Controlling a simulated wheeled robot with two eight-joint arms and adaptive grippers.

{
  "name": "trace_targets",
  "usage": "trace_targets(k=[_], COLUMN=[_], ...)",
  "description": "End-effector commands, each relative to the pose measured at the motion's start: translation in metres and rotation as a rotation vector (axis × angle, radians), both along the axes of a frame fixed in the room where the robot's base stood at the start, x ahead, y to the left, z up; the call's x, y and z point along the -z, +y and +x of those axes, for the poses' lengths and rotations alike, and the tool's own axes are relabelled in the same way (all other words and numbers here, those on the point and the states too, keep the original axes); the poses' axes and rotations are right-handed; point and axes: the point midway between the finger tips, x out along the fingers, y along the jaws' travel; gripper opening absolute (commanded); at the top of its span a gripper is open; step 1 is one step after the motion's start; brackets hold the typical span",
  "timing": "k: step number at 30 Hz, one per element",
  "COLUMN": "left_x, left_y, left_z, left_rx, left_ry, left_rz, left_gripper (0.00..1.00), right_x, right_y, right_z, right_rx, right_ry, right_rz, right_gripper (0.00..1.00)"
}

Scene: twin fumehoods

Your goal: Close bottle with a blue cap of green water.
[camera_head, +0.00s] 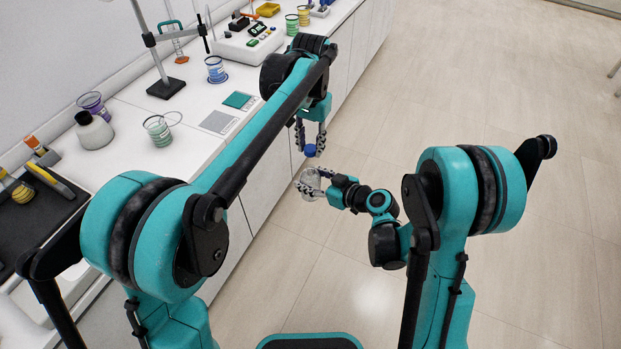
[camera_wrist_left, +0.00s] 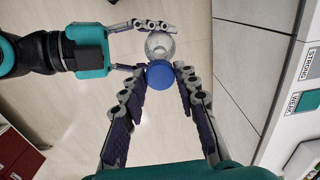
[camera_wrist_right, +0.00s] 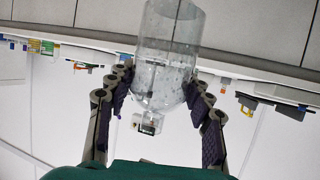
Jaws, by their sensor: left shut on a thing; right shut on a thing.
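The blue cap (camera_head: 310,151) is between the fingertips of my left gripper (camera_head: 311,145), which is shut on it. In the left wrist view the cap (camera_wrist_left: 160,75) overlaps the rim of a clear bottle (camera_wrist_left: 160,45). My right gripper (camera_head: 314,183) is shut on this bottle (camera_head: 309,188) below the cap. In the right wrist view the bottle (camera_wrist_right: 165,60) looks colourless, its narrow neck toward the picture's bottom; that view is upside down, so the neck points up. No green water can be made out. I cannot tell whether cap and neck touch.
A white bench (camera_head: 185,150) runs along the left. It bears a green-marked beaker (camera_head: 158,131), a white flask (camera_head: 93,130), a stand base (camera_head: 167,88) and a black tray (camera_head: 30,215). Both grippers are beyond its front edge, above open floor (camera_head: 480,90).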

Motion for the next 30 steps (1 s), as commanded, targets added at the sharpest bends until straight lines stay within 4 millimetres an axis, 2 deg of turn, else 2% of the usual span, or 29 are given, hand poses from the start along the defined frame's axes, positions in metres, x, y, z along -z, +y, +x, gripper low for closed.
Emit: trace_targets(k=[15, 30], left_x=[0.038, 0.039], left_y=[0.0, 0.0], left_z=[0.0, -0.001], left_rx=[-0.001, -0.001], left_ry=[0.0, 0.001], left_rz=[0.0, -0.002], left_gripper=[0.22, 0.22], right_x=[0.0, 0.0], right_y=[0.0, 0.0], right_z=[0.0, 0.0], right_rx=[0.0, 0.0], right_ry=[0.0, 0.0], right_rz=[0.0, 0.0], right_gripper=[0.0, 0.0])
